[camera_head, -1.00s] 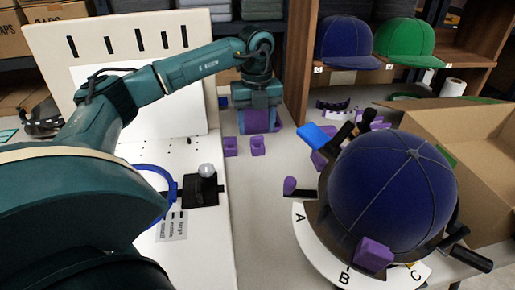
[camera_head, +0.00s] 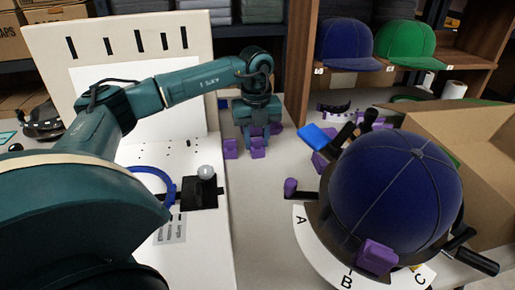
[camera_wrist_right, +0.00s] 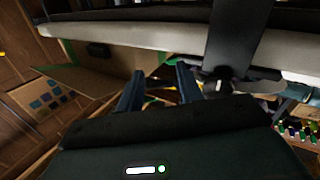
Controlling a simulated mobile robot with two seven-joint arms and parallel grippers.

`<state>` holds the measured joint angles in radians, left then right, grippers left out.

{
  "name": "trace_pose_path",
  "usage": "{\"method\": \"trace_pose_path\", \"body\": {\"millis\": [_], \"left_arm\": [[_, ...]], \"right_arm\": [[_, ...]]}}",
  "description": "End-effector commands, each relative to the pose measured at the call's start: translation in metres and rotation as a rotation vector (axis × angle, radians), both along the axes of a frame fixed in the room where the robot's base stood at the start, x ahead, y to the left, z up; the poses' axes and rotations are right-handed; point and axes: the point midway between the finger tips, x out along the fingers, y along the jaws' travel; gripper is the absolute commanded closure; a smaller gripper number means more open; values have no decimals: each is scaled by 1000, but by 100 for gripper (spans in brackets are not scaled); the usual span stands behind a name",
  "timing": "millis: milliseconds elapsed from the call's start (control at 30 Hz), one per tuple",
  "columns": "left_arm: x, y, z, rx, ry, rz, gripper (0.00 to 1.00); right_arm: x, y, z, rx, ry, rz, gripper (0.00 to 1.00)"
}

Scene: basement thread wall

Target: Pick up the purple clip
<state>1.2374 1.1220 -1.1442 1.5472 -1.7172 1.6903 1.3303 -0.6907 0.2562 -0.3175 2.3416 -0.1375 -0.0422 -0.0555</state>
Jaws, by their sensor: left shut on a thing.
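My left gripper (camera_head: 257,132) reaches down at the far side of the table, left of the cap stand, and is shut on a purple clip (camera_head: 257,131). The fingers hide much of this clip. Two more purple clips stand close in front of the gripper, one on the left (camera_head: 230,149) and one in the middle (camera_head: 258,150). In the right wrist view, my right gripper (camera_wrist_right: 160,73) has its two fingers apart with nothing between them.
A blue cap (camera_head: 395,190) sits on a round lettered stand (camera_head: 318,262) with purple clips around it. A cardboard box (camera_head: 475,150) stands on the right. A white board (camera_head: 50,55) rises behind my left arm. The table (camera_head: 262,215) left of the stand is clear.

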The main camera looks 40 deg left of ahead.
Motion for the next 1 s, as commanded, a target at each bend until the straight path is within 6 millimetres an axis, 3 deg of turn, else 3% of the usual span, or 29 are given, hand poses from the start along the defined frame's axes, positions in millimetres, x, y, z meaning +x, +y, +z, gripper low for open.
{"method": "trace_pose_path", "body": {"millis": [100, 367, 467, 800, 1000], "left_arm": [[0, 0, 0, 0, 0, 0, 90], [0, 0, 3, -1, -1, 0, 91], [1, 0, 15, 0, -2, 0, 91], [1, 0, 81, -1, -3, 0, 91], [0, 0, 99, -1, -1, -1, 91]], "right_arm": [[0, 0, 0, 0, 0, 0, 64], [0, 0, 1, 0, 1, 0, 64], [0, 0, 4, -2, 12, -1, 64], [-2, -7, 1, -11, 168, -34, 64], [-3, -9, -2, -16, 211, -38, 64]]}}
